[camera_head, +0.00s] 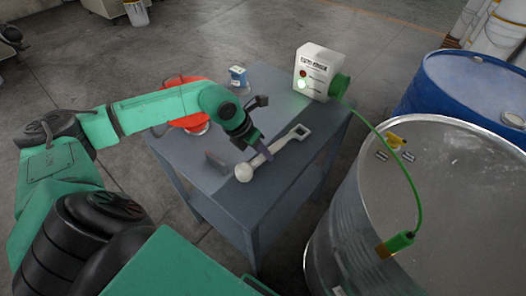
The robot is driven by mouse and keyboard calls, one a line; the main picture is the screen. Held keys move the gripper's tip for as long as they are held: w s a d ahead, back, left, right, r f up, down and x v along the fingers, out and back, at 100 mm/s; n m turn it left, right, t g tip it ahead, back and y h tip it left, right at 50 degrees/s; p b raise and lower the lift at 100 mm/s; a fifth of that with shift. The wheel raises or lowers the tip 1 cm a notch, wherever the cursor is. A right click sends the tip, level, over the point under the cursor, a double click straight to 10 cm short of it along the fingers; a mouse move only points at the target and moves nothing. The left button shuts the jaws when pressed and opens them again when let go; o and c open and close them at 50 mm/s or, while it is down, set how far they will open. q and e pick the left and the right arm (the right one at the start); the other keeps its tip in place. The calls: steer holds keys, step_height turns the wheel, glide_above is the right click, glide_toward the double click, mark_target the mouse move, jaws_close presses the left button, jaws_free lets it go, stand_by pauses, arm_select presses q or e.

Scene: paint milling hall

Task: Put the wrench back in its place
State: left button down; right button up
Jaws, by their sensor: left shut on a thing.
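The wrench (283,142) is a pale grey tool with a square open head at its upper right end and a round knob at its lower left end. It is at the grey table (195,158), slanting across the right part of its top. My left gripper (262,150) reaches down from the left and is shut on the wrench's handle near the middle. I cannot tell whether the wrench touches the tabletop or is slightly above it. My right gripper is not in view.
A white control box (318,68) stands at the table's back right; its green cable (390,145) runs to a clamp on a steel drum (455,180). A blue drum (470,85) stands behind. An orange-red object (183,82) and a small blue-white container (238,76) are at the table's back.

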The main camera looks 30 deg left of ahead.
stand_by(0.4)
arm_select(q)
steer(key=shift+f, duration=0.2)
steer(key=c, duration=0.6)
jaws_free()
steer(key=shift+o, duration=0.2)
steer(key=b+v, duration=0.2)
steer(key=v, duration=1.2)
steer(key=shift+r, duration=0.3)
steer(key=shift+s, duration=0.1)
